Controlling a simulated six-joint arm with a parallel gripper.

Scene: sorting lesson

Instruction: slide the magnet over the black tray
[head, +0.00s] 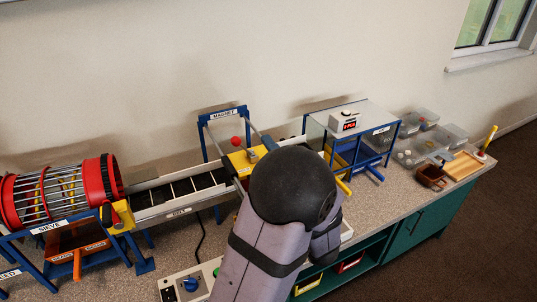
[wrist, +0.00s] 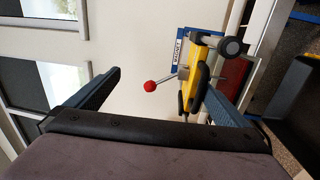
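The magnet is a yellow carriage (head: 240,160) with a red ball knob, on rails under a blue frame labelled MAGNET (head: 223,113), above the belt. In the wrist view the yellow carriage (wrist: 192,88) shows just beside the right finger, with its red knob (wrist: 149,86) in the gap between the fingers. My gripper (wrist: 163,81) is wide open with nothing held. In the head view my arm hides the gripper and part of the rails. I cannot make out the black tray; my arm may cover it.
The belt (head: 178,193) runs from the red drum sieve (head: 62,192) towards the magnet. A clear-walled station (head: 350,122) on blue legs stands right of it. Clear bins (head: 410,152) and brown trays (head: 431,177) lie farther right. A control box (head: 190,284) sits in front.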

